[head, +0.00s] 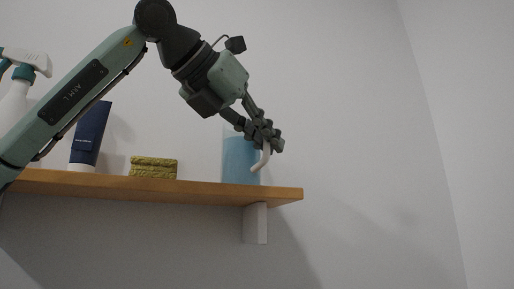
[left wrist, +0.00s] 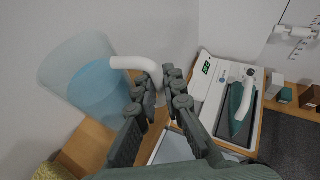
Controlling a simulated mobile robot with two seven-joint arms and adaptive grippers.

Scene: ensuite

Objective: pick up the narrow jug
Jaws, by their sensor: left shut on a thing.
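The narrow jug (head: 238,160) is a clear container with blue contents and a white curved handle, at the right part of the wooden shelf. In the left wrist view the jug (left wrist: 88,88) is at the left, with its white handle (left wrist: 132,63) running to between my fingers. My left gripper (head: 264,138) is shut on the handle from the upper left; it also shows in the left wrist view (left wrist: 160,92). The jug's base is hidden by the shelf edge in the head view, so contact with the shelf is unclear. My right gripper is not in view.
The shelf (head: 215,192) also holds a yellow-green sponge (head: 153,167), a dark blue tube (head: 90,135) and a white spray bottle (head: 18,98) to the left. In the left wrist view a white appliance with an iron-like thing (left wrist: 240,100) lies at the right.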

